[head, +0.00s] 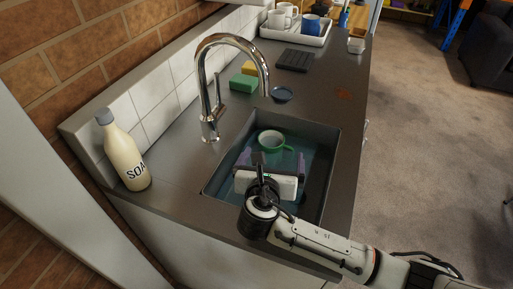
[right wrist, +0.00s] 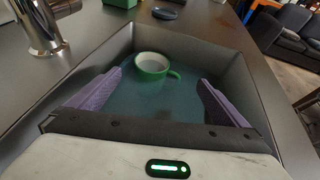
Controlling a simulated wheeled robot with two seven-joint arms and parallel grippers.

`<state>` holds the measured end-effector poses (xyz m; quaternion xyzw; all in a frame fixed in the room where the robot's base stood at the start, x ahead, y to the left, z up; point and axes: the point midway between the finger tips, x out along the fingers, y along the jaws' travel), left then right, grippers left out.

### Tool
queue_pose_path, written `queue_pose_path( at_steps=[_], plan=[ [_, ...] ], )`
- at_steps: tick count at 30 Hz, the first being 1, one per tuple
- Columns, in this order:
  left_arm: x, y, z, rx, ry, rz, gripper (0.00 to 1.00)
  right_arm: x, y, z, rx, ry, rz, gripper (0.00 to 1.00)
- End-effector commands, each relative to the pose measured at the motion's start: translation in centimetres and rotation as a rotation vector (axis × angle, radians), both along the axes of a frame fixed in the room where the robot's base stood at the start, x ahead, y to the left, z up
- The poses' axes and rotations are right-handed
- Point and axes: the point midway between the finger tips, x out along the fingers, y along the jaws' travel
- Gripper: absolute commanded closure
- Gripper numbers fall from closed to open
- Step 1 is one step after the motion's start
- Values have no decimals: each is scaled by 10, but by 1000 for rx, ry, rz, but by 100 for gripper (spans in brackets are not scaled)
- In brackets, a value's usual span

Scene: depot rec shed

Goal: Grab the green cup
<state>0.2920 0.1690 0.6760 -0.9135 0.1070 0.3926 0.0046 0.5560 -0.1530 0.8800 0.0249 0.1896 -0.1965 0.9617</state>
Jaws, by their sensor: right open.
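The green cup (head: 271,141) has a pale inside and sits in the water of the sink (head: 334,155), toward its far side. Its handle points to the right. In the right wrist view the cup (right wrist: 151,66) is ahead of my right gripper (right wrist: 150,92), between the lines of its two purple fingers but beyond the tips. My right gripper (head: 271,160) is open and empty over the near part of the sink. How deep the cup sits in the water is hard to tell. My left gripper is not in view.
A chrome tap (head: 211,95) arches beside the sink's left edge. A soap bottle (head: 125,155) stands on the left. Green sponge (head: 243,83), small blue dish (head: 282,94), black rack (head: 295,60) and a white tray with cups (head: 313,39) lie farther back.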

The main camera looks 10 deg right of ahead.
Motion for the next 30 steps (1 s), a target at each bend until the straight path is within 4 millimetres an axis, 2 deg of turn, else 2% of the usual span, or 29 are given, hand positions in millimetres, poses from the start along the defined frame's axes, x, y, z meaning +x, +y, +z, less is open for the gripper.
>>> queue_pose_path(
  at_steps=[4, 9, 14, 22, 30],
  plan=[
    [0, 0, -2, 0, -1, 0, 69, 15, -5, -13, 9, 9, -2, 2],
    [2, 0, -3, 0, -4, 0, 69, 35, -12, -21, 9, 7, 2, 2],
    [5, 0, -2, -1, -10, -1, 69, 45, -14, -25, 9, 6, 3, 2],
    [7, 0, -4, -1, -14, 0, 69, 78, -24, -39, 6, 6, 3, 2],
    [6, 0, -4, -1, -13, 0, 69, 86, -28, -42, 9, 6, 4, 2]
  ],
)
